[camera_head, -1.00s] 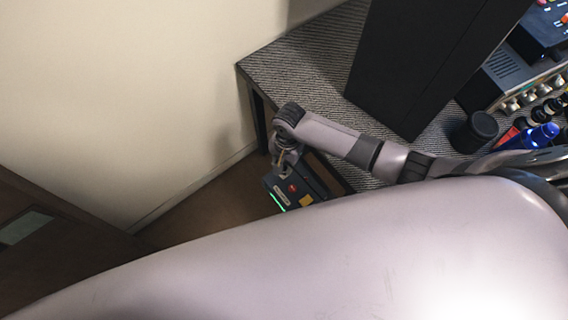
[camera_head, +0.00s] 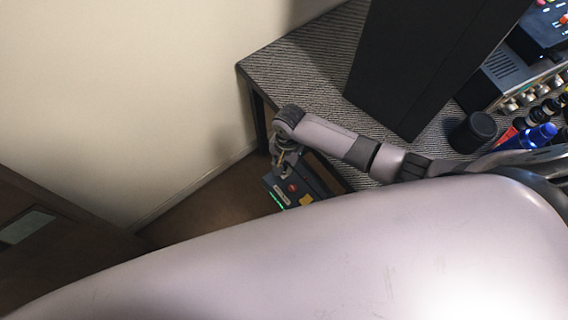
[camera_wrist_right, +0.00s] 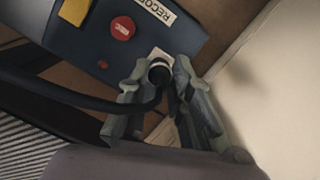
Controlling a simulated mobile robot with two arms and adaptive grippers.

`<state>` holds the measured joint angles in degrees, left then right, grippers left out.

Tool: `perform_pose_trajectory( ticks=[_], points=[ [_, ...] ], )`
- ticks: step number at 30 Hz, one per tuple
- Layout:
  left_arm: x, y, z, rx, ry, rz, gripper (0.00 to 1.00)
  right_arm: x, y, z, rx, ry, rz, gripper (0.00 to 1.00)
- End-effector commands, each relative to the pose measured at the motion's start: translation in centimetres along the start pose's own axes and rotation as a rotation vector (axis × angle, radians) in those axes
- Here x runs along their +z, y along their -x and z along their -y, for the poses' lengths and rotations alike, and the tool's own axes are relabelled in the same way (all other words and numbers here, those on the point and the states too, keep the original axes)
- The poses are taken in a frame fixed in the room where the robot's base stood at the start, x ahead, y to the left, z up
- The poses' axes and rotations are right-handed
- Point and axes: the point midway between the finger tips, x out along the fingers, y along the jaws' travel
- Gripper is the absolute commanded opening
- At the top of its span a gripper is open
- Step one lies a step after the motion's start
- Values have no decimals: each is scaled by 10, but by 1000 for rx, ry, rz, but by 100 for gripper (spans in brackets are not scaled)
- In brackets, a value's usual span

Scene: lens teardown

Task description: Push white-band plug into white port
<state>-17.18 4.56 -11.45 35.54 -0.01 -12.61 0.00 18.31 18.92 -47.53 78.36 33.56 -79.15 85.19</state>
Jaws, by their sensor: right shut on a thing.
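My right gripper (camera_wrist_right: 163,98) is shut on a black plug (camera_wrist_right: 159,72) with a thick black cable running off to the left. The plug's end is at a white square port (camera_wrist_right: 161,54) on the edge of a dark blue box (camera_wrist_right: 75,45). The plug covers the port's middle, so I cannot tell how deep it sits. No white band can be made out. In the head view, the right gripper (camera_head: 284,160) is small, at the upper end of the box (camera_head: 309,186). My left gripper is not in view.
The box has a red button (camera_wrist_right: 122,28), a yellow patch (camera_wrist_right: 74,11) and a partly readable label (camera_wrist_right: 157,9). It is beside the grey table (camera_head: 300,62), near the wall (camera_head: 120,90). A tall black panel (camera_head: 425,60) and a black cup (camera_head: 472,132) stand on the table.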

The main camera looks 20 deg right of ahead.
Motion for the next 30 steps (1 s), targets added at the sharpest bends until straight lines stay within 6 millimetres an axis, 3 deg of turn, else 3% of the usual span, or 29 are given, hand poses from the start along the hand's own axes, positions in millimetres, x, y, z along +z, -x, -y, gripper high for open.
perform_pose_trajectory(
  ticks=[13, 14, 15, 24, 30],
  points=[
    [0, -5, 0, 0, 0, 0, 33, -1, -10, 0, 0, 0, 0, 1],
    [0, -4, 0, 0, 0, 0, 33, -1, -9, 0, 0, 0, 0, 21],
    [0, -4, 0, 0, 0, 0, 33, -1, -9, 0, 0, 0, 0, 24],
    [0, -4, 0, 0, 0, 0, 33, -1, -9, 0, 0, 0, 0, 43],
    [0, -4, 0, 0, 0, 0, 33, -1, -9, 0, 0, 0, 0, 43]
  ],
)
